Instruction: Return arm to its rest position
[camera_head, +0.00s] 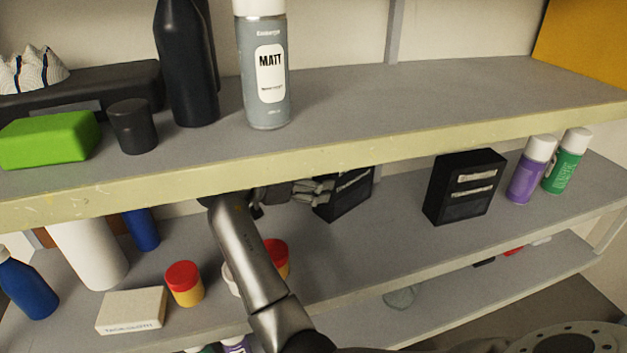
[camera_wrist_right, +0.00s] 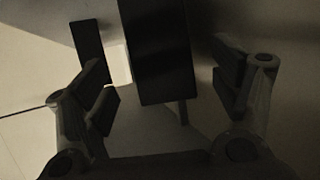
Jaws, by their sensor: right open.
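My right arm reaches in from the bottom of the head view, under the upper shelf. My right gripper (camera_head: 318,191) is over the middle shelf, in front of a black box-like object (camera_head: 345,196) that it partly hides. In the right wrist view the fingers of my right gripper (camera_wrist_right: 165,85) are apart, and a dark upright block (camera_wrist_right: 158,55) shows between them. I cannot tell whether the fingers touch it. My left gripper is not in view.
The upper shelf (camera_head: 420,100) is close above my right arm. A second black box (camera_head: 464,187) stands to the right, beside purple (camera_head: 527,175) and green (camera_head: 567,165) spray cans. Red-lidded jars (camera_head: 184,284), a tack cloth box (camera_head: 131,310) and a white cylinder (camera_head: 88,255) stand left of my arm.

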